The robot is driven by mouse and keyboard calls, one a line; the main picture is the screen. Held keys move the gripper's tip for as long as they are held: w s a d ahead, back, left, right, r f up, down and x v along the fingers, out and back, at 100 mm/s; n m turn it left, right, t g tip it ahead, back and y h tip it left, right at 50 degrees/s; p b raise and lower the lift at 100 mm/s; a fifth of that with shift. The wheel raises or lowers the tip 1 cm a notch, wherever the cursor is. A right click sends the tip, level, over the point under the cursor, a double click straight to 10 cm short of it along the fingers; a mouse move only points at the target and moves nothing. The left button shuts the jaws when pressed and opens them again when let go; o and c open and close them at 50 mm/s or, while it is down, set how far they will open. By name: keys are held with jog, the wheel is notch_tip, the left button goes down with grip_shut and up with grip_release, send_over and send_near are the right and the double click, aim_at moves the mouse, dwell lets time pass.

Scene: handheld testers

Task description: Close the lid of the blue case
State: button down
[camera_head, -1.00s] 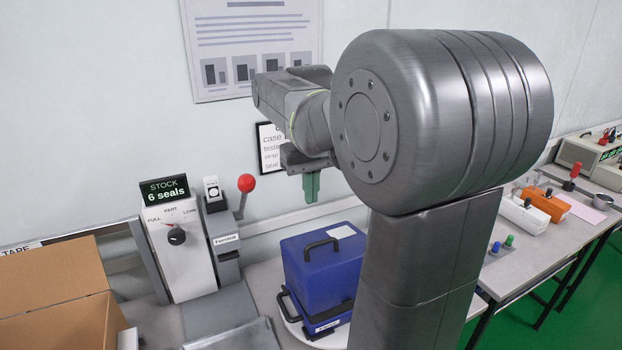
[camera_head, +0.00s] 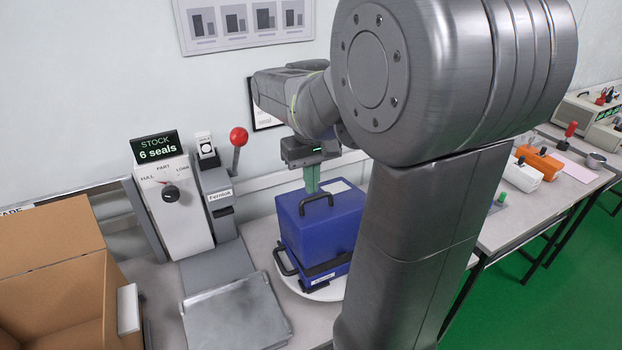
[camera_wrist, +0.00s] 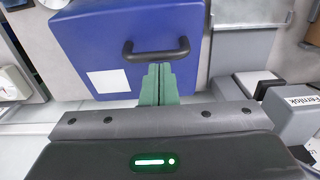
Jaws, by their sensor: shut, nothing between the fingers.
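The blue case (camera_head: 318,240) stands on a round white plate (camera_head: 325,293) on the bench. Its blue upper part carries a black handle (camera_head: 316,203) and a white label. A dark seam and black fittings show low on the case, with another black handle (camera_head: 285,262) at its left. I cannot tell whether the lid is fully shut. My gripper (camera_head: 312,188) points down with its green fingers together and empty, at the far side of the case's top. In the wrist view the fingertips (camera_wrist: 157,70) lie close to the black handle (camera_wrist: 156,50); contact is unclear.
A dial unit (camera_head: 172,200) with a "6 seals" display and a red-knobbed lever press (camera_head: 218,190) stand left of the case. A metal tray (camera_head: 235,315) and an open cardboard box (camera_head: 55,270) are nearer. Testers (camera_head: 540,163) stand on the right bench.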

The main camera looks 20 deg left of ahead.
aim_at(318, 214)
jog(key=shift+t+y, duration=0.7)
jog(key=shift+y, duration=0.1)
jog(key=shift+s+d+f+b, duration=1)
jog(key=shift+s+d+b, duration=0.25)
jog(key=shift+b, duration=0.65)
jog(key=shift+s+d+f+b, duration=0.1)
jog(key=shift+s+d+b, duration=0.1)
jog(key=shift+d+b, duration=0.2)
jog(key=r+p, duration=0.1)
jog(key=w+a+r+p, duration=0.1)
jog(key=r, duration=0.1)
jog(key=r+p, duration=0.1)
jog(key=p, duration=0.1)
jog(key=shift+w+a+r, duration=0.25)
jog(key=shift+a, duration=0.1)
notch_tip(318, 214, up, 9)
jog(key=s+d, duration=0.1)
jog(key=shift+s+d+f+p, duration=0.15)
jog(key=shift+d+p, duration=0.1)
jog(key=shift+p, duration=0.05)
